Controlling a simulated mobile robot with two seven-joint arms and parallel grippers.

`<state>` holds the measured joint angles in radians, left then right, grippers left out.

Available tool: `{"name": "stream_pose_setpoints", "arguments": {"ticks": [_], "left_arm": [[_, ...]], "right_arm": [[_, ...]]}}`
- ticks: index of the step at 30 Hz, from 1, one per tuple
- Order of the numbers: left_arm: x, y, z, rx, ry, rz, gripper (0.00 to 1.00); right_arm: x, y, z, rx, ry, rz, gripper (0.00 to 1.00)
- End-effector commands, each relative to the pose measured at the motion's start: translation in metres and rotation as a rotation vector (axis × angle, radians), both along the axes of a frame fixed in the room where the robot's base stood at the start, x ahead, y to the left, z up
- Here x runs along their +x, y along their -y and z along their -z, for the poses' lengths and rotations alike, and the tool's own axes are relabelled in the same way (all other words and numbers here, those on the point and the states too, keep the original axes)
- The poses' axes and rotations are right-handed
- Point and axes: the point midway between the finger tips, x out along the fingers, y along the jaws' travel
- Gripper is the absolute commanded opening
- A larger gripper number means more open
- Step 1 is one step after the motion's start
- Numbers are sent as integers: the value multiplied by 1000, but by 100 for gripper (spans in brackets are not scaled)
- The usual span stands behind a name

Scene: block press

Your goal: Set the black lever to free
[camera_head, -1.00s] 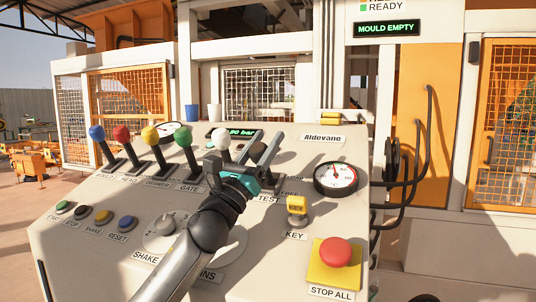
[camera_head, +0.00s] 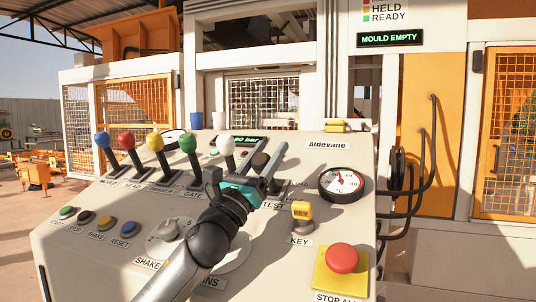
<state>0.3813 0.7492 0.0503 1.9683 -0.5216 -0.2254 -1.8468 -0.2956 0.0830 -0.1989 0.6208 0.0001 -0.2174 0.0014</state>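The black lever's dark knob (camera_head: 260,161) shows on the sloped control panel (camera_head: 100,248), right of the white-knobbed lever (camera_head: 227,143). Its shaft is mostly hidden behind my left gripper. The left gripper (camera_head: 268,168), with a teal body and grey fingers, reaches across the panel from below. One long finger passes close beside the black knob, on its right in the picture. I cannot tell whether they touch, or how far apart the fingers are. The TEST label (camera_head: 274,205) shows below; the FREE label is not readable now. My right gripper is out of view.
Levers with blue (camera_head: 101,139), red (camera_head: 126,140), yellow (camera_head: 155,141) and green (camera_head: 187,142) knobs stand to the left. A yellow key switch (camera_head: 302,211), red stop button (camera_head: 342,258) and round gauge (camera_head: 339,183) lie to the right. The display reads MOULD EMPTY (camera_head: 389,39).

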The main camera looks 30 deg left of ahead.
Motion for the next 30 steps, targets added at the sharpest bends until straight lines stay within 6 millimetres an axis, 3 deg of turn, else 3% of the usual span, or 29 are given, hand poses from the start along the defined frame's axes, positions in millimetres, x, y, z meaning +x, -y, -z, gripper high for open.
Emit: {"name": "stream_pose_setpoints", "arguments": {"ticks": [1, 6, 17, 30], "left_arm": [[0, 0, 0, 1, 0, 1, 62], [0, 0, 0, -1, -1, -1, 80], [-2, -1, 4, -1, -2, -3, 80], [-44, -2, 36, -2, -5, -2, 80]], "right_arm": [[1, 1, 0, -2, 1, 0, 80], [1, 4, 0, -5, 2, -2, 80], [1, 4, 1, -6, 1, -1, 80], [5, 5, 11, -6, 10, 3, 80]]}}
